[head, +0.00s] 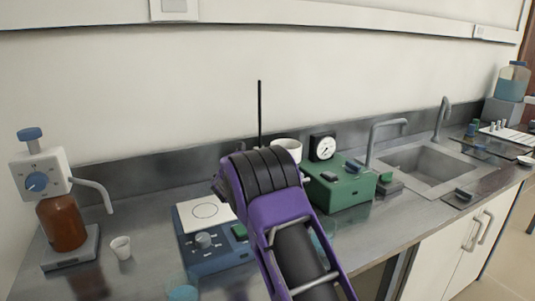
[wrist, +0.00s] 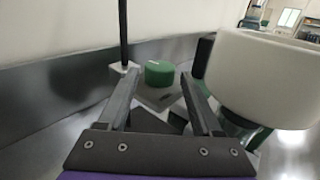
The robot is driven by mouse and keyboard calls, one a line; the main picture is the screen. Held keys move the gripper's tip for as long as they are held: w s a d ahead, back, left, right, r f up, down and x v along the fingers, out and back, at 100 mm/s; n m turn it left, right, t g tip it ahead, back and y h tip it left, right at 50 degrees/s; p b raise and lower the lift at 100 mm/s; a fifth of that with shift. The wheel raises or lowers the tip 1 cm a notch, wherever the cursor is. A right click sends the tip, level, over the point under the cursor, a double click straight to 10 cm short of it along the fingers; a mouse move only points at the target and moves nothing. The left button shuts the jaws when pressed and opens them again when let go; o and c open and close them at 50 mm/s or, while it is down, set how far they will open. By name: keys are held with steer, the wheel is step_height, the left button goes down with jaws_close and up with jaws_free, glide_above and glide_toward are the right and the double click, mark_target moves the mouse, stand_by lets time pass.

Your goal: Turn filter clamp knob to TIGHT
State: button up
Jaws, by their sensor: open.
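In the head view my purple arm hides the knob and my gripper.
A black rod (head: 260,112) rises behind my arm. A blue stirrer plate (head: 183,245) and a green pump box (head: 341,189) with a gauge (head: 322,147) flank the arm. A brown dispenser bottle (head: 61,224) and a white cup (head: 121,247) stand at left, a sink (head: 428,165) at right.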

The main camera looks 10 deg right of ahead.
steer(key=shift+x, duration=1.45)
jaws_close()
steer(key=shift+w+a+r+m+g+h+p, duration=0.1)
steer(key=shift+r+m+g+h+p, duration=0.1)
steer(key=shift+m+g+h+p, duration=0.4)
steer(key=shift+w+m+g+h+p, duration=0.2)
steer(key=shift+m+g+h+p, duration=0.55)
steer(key=shift+m+g+h, duration=0.7)
steer(key=shift+h, duration=0.25)
steer(key=shift+g, duration=0.45)
steer(key=shift+a, duration=0.1)
